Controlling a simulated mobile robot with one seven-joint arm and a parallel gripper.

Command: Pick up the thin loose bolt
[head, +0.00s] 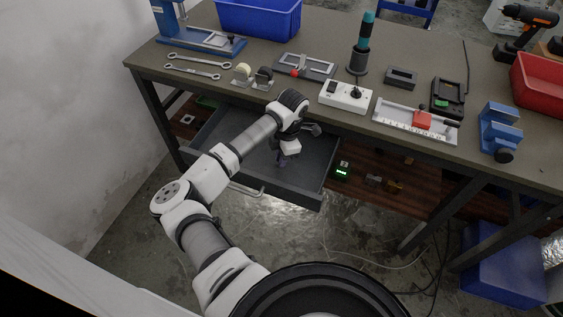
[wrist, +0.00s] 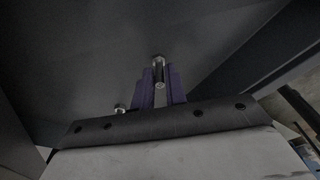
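My gripper (head: 285,161) reaches down into the open grey drawer (head: 225,158) under the bench. In the wrist view its two purple fingers (wrist: 160,86) stand a little apart, with a metal bolt (wrist: 158,68) between them near the tips. Whether the fingers touch or grip this bolt I cannot tell. A second metal bolt (wrist: 120,108) shows just left of the fingers, partly hidden by my gripper's dark edge. Which of the two is thinner is not clear. In the head view neither bolt can be made out.
The drawer's walls surround my gripper. Above it, the bench top (head: 300,45) holds a white power strip (head: 345,96), wrenches (head: 193,70), tape rolls and a blue vise (head: 500,128). A lower wooden shelf (head: 415,185) carries small parts. The drawer floor around the fingers looks mostly bare.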

